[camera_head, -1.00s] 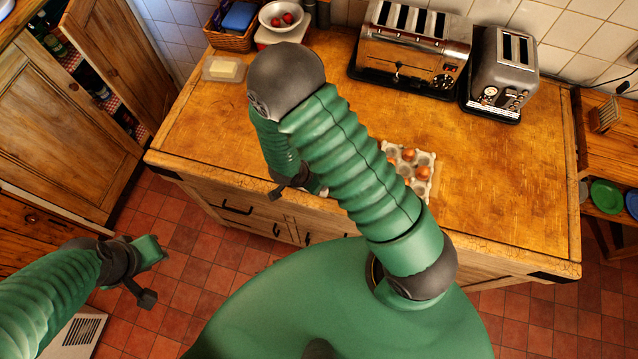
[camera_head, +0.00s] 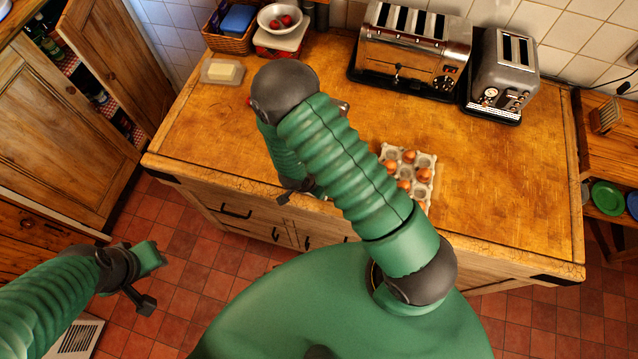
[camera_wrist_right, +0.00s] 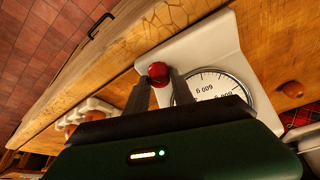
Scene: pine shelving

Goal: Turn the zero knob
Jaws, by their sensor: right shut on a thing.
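In the right wrist view a white kitchen scale (camera_wrist_right: 208,45) with a round numbered dial (camera_wrist_right: 212,86) stands on the wooden counter. Its red round knob (camera_wrist_right: 158,72) sits beside the dial, between the two dark fingertips of my right gripper (camera_wrist_right: 160,80), which is shut on it. In the head view my right arm hides most of this area, including the knob and the fingertips. My left gripper (camera_head: 146,278) hangs over the tiled floor at the left, away from the counter; its finger opening is unclear.
An egg carton (camera_head: 424,160) with brown eggs lies right of my right arm. A butter dish (camera_head: 222,72), a bowl of red items (camera_head: 282,17) and two toasters (camera_head: 412,52) (camera_head: 503,73) stand at the back. The counter's right part is clear.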

